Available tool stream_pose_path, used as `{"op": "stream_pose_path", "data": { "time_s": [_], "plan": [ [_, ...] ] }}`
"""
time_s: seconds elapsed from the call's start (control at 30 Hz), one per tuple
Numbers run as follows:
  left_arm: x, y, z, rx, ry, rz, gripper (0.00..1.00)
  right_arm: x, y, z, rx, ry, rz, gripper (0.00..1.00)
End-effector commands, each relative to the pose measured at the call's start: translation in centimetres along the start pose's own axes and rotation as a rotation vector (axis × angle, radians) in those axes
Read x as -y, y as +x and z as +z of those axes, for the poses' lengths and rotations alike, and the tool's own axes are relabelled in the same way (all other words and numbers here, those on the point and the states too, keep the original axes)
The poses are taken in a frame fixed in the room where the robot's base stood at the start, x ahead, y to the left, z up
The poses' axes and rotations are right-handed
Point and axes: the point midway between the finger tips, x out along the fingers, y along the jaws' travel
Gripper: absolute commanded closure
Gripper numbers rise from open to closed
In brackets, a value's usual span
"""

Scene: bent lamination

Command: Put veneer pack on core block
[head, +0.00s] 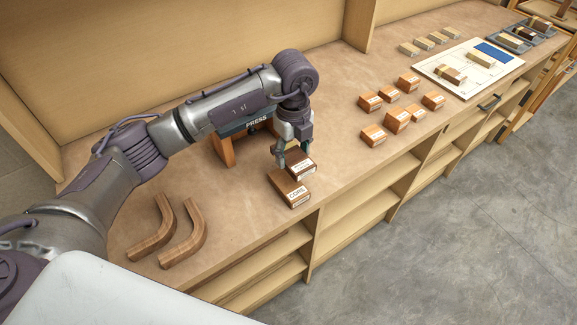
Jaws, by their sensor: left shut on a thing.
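The core block (289,190), a brown wooden block with a white label reading CORE, lies on the bench near its front edge. My left gripper (294,160) points down just behind and above it. It is shut on a darker reddish-brown block with a white label, the veneer pack (302,166). The pack is over or against the far part of the core block; I cannot tell whether they touch. My right gripper is not in view.
A PRESS-labelled stand (226,148) is behind my left arm. Two curved wooden pieces (178,230) lie at the left. Several labelled blocks (396,119) sit to the right, before a white board (468,82) and a dark tray (541,27). The bench between is clear.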

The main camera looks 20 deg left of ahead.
Motion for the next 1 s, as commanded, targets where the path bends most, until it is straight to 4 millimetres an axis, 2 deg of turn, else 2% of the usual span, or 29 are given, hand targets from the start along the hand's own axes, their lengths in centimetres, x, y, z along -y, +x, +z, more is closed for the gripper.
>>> {"op": "stream_pose_path", "data": {
  "time_s": [0.03,0.13,0.27,0.53,0.7,0.9,0.93,1.0],
  "plan": [
    [-0.8,0.2,-0.4,-0.001,0.001,0.001,0.77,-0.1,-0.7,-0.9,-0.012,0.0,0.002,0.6],
    [-1.7,1.0,-0.9,-0.001,0.001,0.0,0.77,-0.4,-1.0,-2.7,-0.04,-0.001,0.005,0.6],
    [-2.1,1.7,-1.1,-0.001,-0.001,0.0,0.77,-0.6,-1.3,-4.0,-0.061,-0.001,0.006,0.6],
    [-2.1,5.1,-1.2,-0.001,0.0,0.0,0.77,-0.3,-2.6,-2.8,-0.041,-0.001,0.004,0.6],
    [-2.0,5.4,-1.1,0.0,0.001,-0.002,0.77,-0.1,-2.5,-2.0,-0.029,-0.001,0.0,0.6],
    [-2.0,5.8,-1.1,0.0,0.001,-0.002,0.77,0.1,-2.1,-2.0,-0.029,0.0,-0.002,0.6],
    [-2.0,5.8,-1.1,0.0,0.001,-0.002,0.39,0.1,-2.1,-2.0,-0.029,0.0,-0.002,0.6],
    [-2.0,5.7,-1.1,0.0,0.001,-0.002,0.27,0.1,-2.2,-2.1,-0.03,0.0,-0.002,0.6]
  ]
}}
